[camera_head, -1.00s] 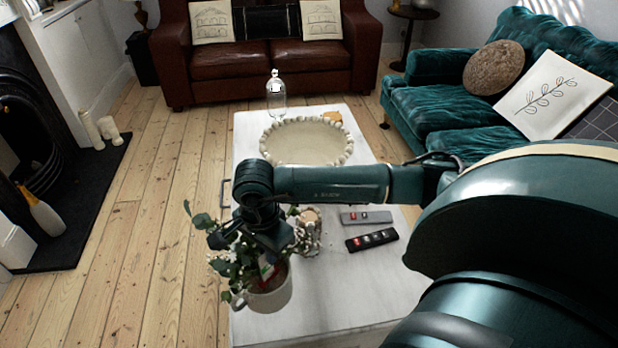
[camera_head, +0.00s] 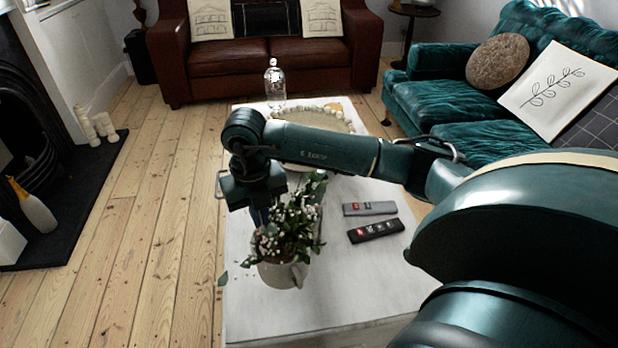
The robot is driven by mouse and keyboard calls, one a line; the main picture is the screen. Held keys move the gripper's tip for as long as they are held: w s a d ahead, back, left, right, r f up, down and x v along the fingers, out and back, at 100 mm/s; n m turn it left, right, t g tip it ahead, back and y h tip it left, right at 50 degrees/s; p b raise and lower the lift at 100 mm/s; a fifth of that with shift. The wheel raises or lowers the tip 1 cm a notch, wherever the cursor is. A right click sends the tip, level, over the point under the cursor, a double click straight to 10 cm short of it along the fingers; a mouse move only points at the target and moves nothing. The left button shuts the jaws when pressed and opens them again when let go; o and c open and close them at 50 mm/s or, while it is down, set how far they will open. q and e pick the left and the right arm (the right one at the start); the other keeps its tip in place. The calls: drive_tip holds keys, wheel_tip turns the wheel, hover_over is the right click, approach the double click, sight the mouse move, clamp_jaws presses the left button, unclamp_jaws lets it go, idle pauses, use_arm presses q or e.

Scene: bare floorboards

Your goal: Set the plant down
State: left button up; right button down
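The plant (camera_head: 290,232), with green leaves and small white flowers, stands roughly upright in a pale pot (camera_head: 283,273) with a handle on its right. It shows over the near left part of the white table (camera_head: 330,305). I cannot tell whether the pot touches the tabletop. My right gripper (camera_head: 262,217) points down at the plant's upper left side. Its fingertips are hidden in the foliage; the plant has turned and shifted along with it, so it appears shut on the plant. My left gripper is not in view.
Two remotes, one grey (camera_head: 369,208) and one black (camera_head: 376,231), lie right of the plant. A beaded bowl (camera_head: 341,115), partly behind my arm, and a glass dome (camera_head: 275,82) stand farther back. The table's near right area is clear.

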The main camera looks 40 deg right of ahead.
sight(263, 239)
drive_tip(key=m, duration=0.2)
drive_tip(key=w+m+b, duration=0.1)
drive_tip(key=shift+d+f+m, duration=0.15)
drive_tip(key=shift+d+m, duration=0.05)
drive_tip(key=shift+m, duration=0.2)
drive_tip(key=m, duration=0.2)
drive_tip(key=m+b, duration=0.1)
drive_tip(key=m, duration=0.1)
drive_tip(key=shift+w+d, duration=0.15)
drive_tip(key=shift+w, duration=0.15)
drive_tip(key=shift+f+b, duration=0.45)
drive_tip(key=shift+f, duration=2.3)
wheel_tip(263, 239, down, 4)
drive_tip(key=shift+f+b, duration=0.2)
drive_tip(key=shift+b, duration=0.1)
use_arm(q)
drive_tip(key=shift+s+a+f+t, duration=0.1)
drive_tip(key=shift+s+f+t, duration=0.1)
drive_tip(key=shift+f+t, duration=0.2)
use_arm(e)
drive_tip(key=c, duration=2.1)
unclamp_jaws()
drive_tip(key=shift+s+f, duration=0.1)
drive_tip(key=shift+f, duration=0.15)
drive_tip(key=o, duration=0.5)
drive_tip(key=shift+r, duration=0.1)
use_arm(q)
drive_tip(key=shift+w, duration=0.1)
